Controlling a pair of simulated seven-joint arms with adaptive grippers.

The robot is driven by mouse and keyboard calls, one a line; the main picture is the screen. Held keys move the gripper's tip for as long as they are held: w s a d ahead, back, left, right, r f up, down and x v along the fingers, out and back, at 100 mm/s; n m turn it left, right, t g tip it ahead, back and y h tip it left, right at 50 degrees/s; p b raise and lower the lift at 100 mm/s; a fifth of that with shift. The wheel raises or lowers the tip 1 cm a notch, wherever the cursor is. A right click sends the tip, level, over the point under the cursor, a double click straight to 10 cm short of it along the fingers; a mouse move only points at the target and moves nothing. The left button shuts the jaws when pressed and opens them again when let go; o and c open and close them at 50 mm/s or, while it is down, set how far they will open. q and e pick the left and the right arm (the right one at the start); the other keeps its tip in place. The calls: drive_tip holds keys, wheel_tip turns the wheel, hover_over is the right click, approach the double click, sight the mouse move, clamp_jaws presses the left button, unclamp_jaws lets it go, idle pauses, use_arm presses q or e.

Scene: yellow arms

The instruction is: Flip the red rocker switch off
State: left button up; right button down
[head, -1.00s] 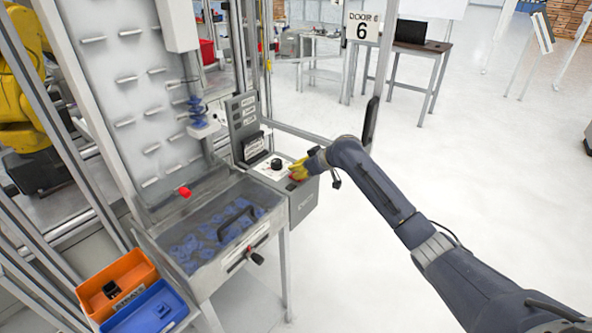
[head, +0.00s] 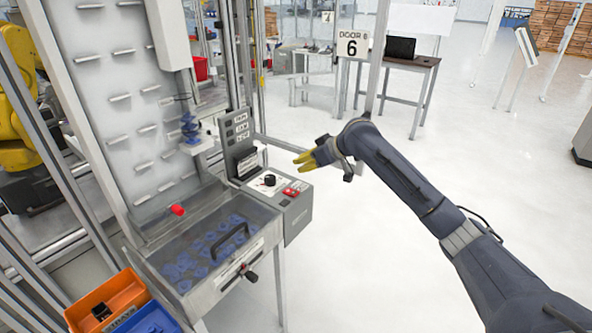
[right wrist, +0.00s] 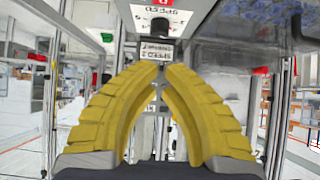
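The red rocker switch (head: 291,192) sits on the sloping top of a grey control box (head: 299,212), right of a black knob (head: 269,180). Its red surface also shows at the top edge of the right wrist view (right wrist: 162,3), cut off by the frame. Which way it is tipped is too small to tell. My right gripper (head: 299,162) is above and behind the box, apart from the switch. Its yellow fingers come together at the tips in the right wrist view (right wrist: 161,68), with nothing between them. My left gripper is out of view.
A clear-lidded bin (head: 205,290) of blue parts with a black handle stands left of the box. A red knob (head: 177,209) is above it. Orange (head: 125,290) and blue trays sit at lower left. Floor at right is open.

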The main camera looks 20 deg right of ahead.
drive_tip(key=shift+s+d+r, duration=0.2)
drive_tip(key=shift+s+r, duration=0.2)
drive_tip(key=shift+r, duration=0.15)
